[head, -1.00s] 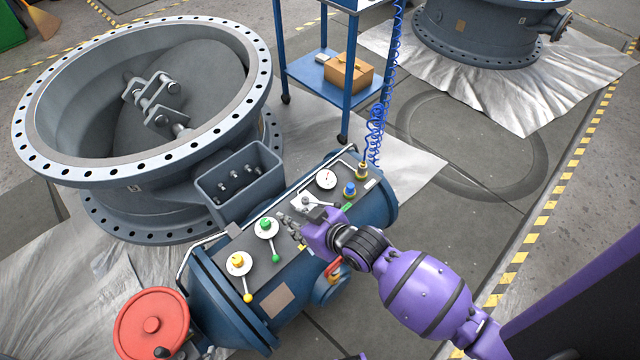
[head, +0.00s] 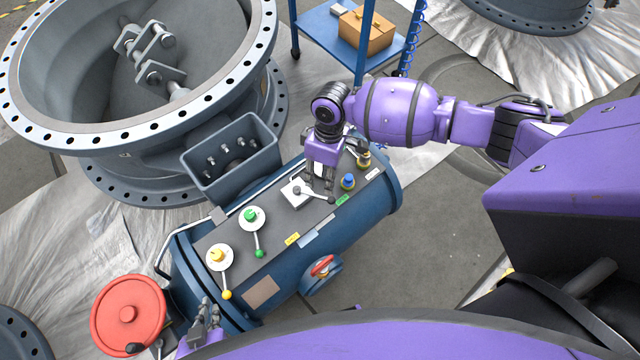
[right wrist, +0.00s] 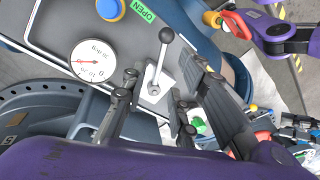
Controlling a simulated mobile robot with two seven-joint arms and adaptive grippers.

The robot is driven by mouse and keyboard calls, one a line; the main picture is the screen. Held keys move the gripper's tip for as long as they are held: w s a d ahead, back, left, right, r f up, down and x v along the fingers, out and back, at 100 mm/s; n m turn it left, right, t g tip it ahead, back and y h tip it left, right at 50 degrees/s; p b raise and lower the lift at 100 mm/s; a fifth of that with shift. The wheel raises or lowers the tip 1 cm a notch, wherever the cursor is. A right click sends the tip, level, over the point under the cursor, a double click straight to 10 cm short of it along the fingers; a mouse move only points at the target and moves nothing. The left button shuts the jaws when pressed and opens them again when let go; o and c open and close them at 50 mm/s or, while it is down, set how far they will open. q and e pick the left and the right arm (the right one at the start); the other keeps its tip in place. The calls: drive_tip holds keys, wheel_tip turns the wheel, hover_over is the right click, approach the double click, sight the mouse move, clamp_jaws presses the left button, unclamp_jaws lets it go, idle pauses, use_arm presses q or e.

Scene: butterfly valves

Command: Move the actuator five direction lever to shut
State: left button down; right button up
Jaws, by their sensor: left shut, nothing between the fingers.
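The direction lever (head: 316,194) is a thin grey arm with a dark ball on a white square plate, on top of the blue actuator (head: 350,230). In the right wrist view the lever (right wrist: 159,65) points up, toward the green OPEN label (right wrist: 144,11). A yellow label (head: 292,239) lies on the other side; its text is unreadable. My right gripper (head: 321,190) points down over the lever. In the right wrist view its fingers (right wrist: 155,82) are apart, with the lever between them; contact cannot be told. My left gripper (head: 208,315) is shut and empty near the actuator's lower-left end.
Yellow (head: 217,256) and green (head: 250,216) knobbed levers, a blue button (head: 348,181) and a red handle (head: 321,266) are on the actuator. A red handwheel (head: 130,312) stands at its left end. A large flanged valve (head: 80,125) and a blue cart (head: 325,28) stand behind.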

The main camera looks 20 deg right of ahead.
sight(320, 196)
drive_tip(key=f, duration=0.2)
drive_tip(key=s+f, duration=0.1)
drive_tip(key=f, duration=0.1)
drive_tip(key=a+f, duration=0.1)
drive_tip(key=f, duration=0.2)
drive_tip(key=shift+s+a+b, duration=0.1)
drive_tip(key=shift+s+b, duration=0.05)
drive_tip(key=shift+b, duration=0.15)
drive_tip(key=shift+c, duration=0.2)
clamp_jaws()
